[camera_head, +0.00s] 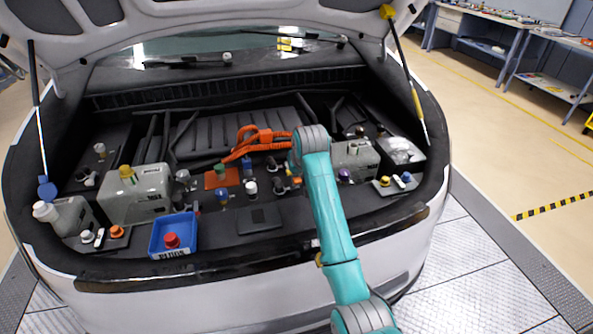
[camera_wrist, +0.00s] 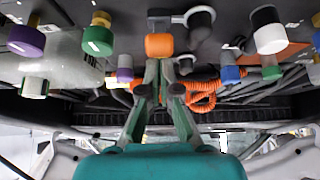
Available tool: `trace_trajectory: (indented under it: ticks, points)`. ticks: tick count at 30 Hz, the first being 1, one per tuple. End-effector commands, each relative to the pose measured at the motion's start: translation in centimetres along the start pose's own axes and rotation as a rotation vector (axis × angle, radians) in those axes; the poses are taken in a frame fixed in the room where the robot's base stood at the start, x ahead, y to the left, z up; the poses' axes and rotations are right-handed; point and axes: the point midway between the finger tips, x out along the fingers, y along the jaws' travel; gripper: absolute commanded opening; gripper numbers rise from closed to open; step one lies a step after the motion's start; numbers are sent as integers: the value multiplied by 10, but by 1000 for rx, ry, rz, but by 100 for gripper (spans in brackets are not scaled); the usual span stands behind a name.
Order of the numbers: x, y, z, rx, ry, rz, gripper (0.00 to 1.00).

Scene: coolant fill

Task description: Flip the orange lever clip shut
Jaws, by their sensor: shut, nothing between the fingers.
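The orange lever clip (camera_wrist: 160,46) shows in the wrist view as a rounded orange block on a dark mount, top centre. My gripper (camera_wrist: 161,68) has its two fingers drawn together, with the tips just below the orange block in that picture. I cannot tell whether the tips touch it. In the head view my arm reaches into the open compartment, and its end hides the fingers. I cannot make out the clip there; it may be behind the arm.
An orange cable (camera_head: 262,137) lies left of my arm and also shows in the wrist view (camera_wrist: 203,86). Several coloured caps stand around the clip, including a white-capped one (camera_wrist: 269,30) and a green one (camera_wrist: 97,38). A blue tray (camera_head: 160,236) with a red cap (camera_head: 172,240) sits front left.

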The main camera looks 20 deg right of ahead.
Motion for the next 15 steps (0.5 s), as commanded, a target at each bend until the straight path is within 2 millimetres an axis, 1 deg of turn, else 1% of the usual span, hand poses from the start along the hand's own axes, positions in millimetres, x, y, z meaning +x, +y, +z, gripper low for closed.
trace_trajectory:
  ticks: [1,12,15]
  points:
    - [2,0,7,0,31,0,0]
    - [1,0,33,0,355,0,0]
    - [0,0,36,0,359,0,0]
